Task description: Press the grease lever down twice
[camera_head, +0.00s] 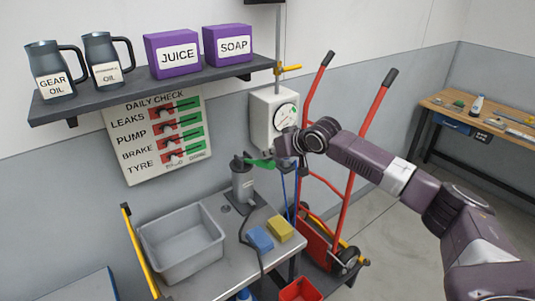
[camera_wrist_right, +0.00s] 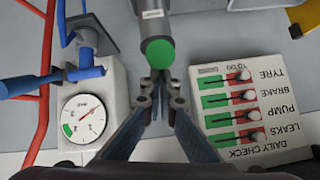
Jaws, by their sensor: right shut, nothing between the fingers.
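The grease pump (camera_head: 243,186) is a grey upright cylinder on the metal cart. Its lever has a green end (camera_head: 260,163) that sticks out to the right from the pump's top, roughly level. In the right wrist view the lever's round green end (camera_wrist_right: 160,52) is just beyond my fingertips. My right gripper (camera_head: 278,157) is shut and empty, close to the lever's green end; I cannot tell whether they touch. It also shows in the right wrist view (camera_wrist_right: 162,78). My left gripper is not in view.
The cart (camera_head: 205,276) bears a grey bin (camera_head: 180,262), a blue sponge (camera_head: 260,238) and a yellow sponge (camera_head: 280,228). A gauge box (camera_head: 262,115) is on the wall behind my gripper. A red hand truck (camera_head: 348,205) stands right of the cart. A shelf (camera_head: 160,90) hangs above.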

